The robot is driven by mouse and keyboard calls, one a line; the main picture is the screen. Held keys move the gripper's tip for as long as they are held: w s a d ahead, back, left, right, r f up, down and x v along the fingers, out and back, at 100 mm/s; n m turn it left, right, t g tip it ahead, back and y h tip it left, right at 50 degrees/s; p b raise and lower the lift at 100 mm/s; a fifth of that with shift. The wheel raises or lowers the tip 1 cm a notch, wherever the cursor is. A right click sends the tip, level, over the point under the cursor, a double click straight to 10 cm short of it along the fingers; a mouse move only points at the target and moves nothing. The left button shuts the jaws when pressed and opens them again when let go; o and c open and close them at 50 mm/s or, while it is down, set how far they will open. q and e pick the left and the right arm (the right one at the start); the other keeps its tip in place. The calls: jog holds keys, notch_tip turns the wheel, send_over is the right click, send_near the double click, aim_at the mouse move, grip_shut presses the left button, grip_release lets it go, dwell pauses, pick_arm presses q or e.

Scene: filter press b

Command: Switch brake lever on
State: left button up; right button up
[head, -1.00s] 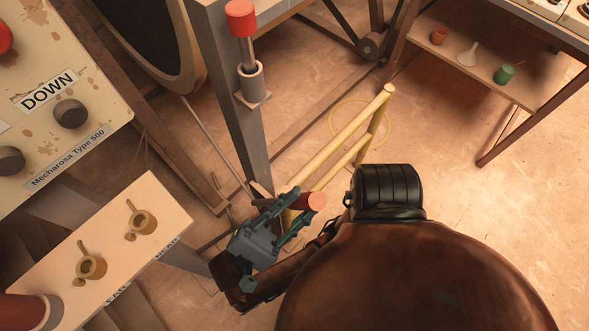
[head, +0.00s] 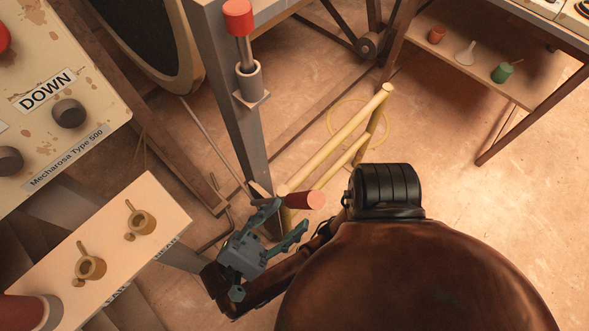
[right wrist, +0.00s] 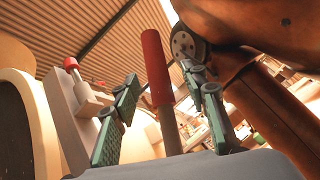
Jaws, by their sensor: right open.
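The lever with a red cylindrical handle (head: 306,200), which I take to be the brake lever, shows low centre in the head view, its handle pointing right. In the right wrist view the red handle (right wrist: 156,68) stands on a brown rod between the two fingers. My right gripper (head: 285,217) is open, just below and left of the handle in the head view. In the right wrist view the green-padded fingers (right wrist: 160,90) are spread, with gaps on both sides of the handle. The lever's lower end is partly hidden. My left gripper is not in view.
A grey post (head: 222,90) carries a red-topped plunger (head: 239,17). Yellow rails (head: 337,139) stand beside the lever. A control panel (head: 85,110) and a board with brass-coloured fittings (head: 118,235) are on the left. A shelf (head: 485,52) stands upper right, with open floor below it.

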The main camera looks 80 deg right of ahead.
jog(key=shift+v, duration=1.55)
